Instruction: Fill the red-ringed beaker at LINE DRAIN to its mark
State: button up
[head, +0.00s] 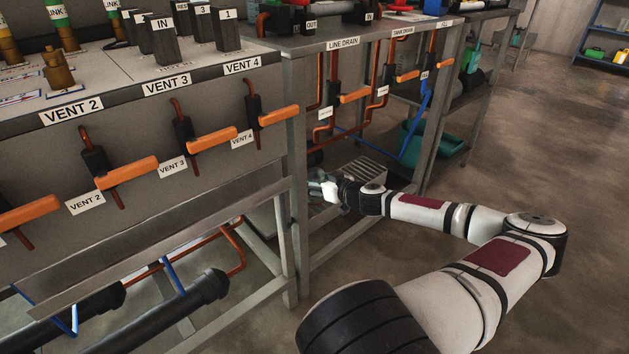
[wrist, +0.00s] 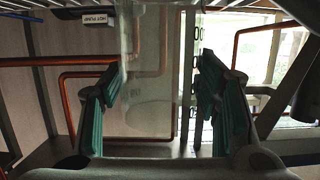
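The LINE DRAIN label (head: 343,43) is on the bench edge in the head view. Below it are an orange lever (head: 354,95), sticking out sideways, and a copper pipe. My gripper (head: 322,188) is low under this bench, small and partly blended with the background. In the wrist view my gripper (wrist: 161,75) has teal pads on both sides of a clear glass beaker (wrist: 155,105) with dark graduation marks on its right. No red ring shows, and no liquid level can be made out.
A slatted grey rack (head: 362,172) lies beside my gripper, with a teal bin (head: 432,145) to its right. Orange levers for VENT 2 (head: 127,172), VENT 3 (head: 212,140) and VENT 4 (head: 279,115) stick out from the nearer bench. Bench legs stand close to my arm. Open floor lies right.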

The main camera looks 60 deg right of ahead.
jog(key=shift+o, duration=0.2)
jog(key=shift+r, duration=0.2)
jog(key=p+v, duration=0.3)
jog(key=v, duration=0.9)
jog(key=shift+a, duration=0.1)
jog(key=shift+w+a, duration=0.1)
